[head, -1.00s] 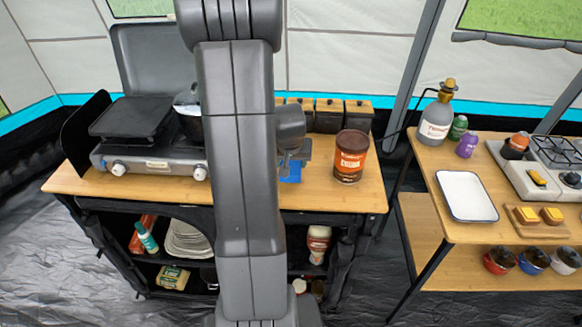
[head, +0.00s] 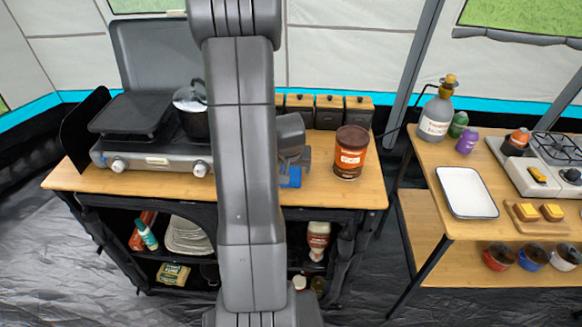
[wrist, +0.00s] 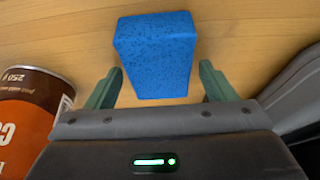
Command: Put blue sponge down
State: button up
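The blue sponge (wrist: 155,55) lies on the wooden tabletop in the wrist view, just ahead of and partly between the two fingers. My gripper (wrist: 158,82) is open, with a gap of bare wood between each green finger and the sponge. In the head view my gripper (head: 292,158) is at the counter beside my arm, and part of the sponge (head: 290,179) shows below it. My arm hides the counter to the left of the sponge.
A brown and orange can (head: 351,153) stands right of the sponge; it is close to the left finger in the wrist view (wrist: 32,115). Wooden-lidded canisters (head: 328,112) line the back. A pot (head: 192,112) and stove (head: 150,155) are left. Bare wood lies right of the can.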

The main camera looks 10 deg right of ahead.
jog(key=shift+r, duration=0.1)
jog(key=shift+r, duration=0.5)
jog(key=v, duration=1.1)
jog(key=shift+s+a, duration=0.1)
jog(key=shift+s, duration=0.05)
jog(key=x, duration=1.2)
jog(key=shift+f, duration=0.2)
jog(key=shift+r, duration=0.1)
